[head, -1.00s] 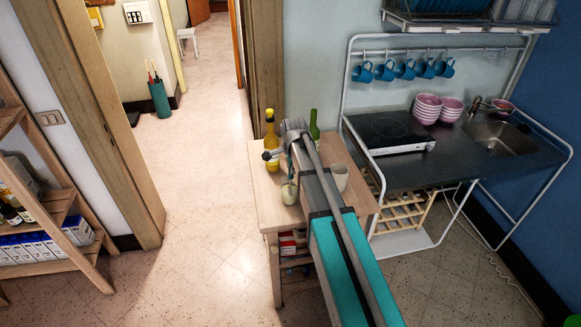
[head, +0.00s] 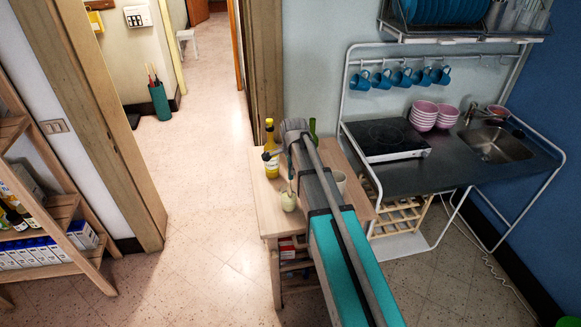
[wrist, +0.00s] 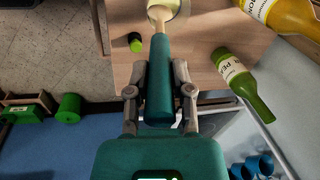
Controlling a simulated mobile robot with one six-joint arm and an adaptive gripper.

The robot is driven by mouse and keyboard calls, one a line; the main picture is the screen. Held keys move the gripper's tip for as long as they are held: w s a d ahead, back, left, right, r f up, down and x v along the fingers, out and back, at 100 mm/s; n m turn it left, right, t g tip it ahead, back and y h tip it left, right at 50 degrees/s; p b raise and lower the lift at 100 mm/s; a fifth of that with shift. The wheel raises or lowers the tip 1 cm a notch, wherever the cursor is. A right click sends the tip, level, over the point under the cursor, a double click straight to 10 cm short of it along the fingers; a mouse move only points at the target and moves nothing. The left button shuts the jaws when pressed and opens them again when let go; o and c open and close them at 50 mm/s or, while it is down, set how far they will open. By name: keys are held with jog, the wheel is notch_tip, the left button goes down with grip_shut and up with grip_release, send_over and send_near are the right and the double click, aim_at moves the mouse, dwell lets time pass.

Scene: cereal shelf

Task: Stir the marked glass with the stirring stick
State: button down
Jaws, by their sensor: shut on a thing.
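My gripper (wrist: 160,82) is shut on the thick teal handle of the stirring stick (wrist: 160,60) in the wrist view. The stick's pale wooden end reaches the mouth of a pale cup-like glass (wrist: 178,8), cut off by the top edge. It looks inside the rim, but its depth is hidden. In the head view a pale rounded glass (head: 288,202) stands on the wooden table (head: 272,222), below my gripper. A whitish cup (head: 339,180) stands right of it, partly behind my arm. I cannot make out a mark on either.
A yellow bottle (head: 271,166) stands near the table's back left, and a green bottle (head: 312,128) is mostly hidden behind my arm. A small black and green item (wrist: 135,42) is left of the stick in the wrist view. The sink counter (head: 420,175) is at right.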

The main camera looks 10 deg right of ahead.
jog(key=shift+p+v, duration=1.3)
jog(key=shift+v, duration=0.3)
jog(key=p+v, duration=0.2)
jog(key=w+p+v, duration=0.1)
jog(key=p+v, duration=0.2)
dwell(0.4)
dwell(0.7)
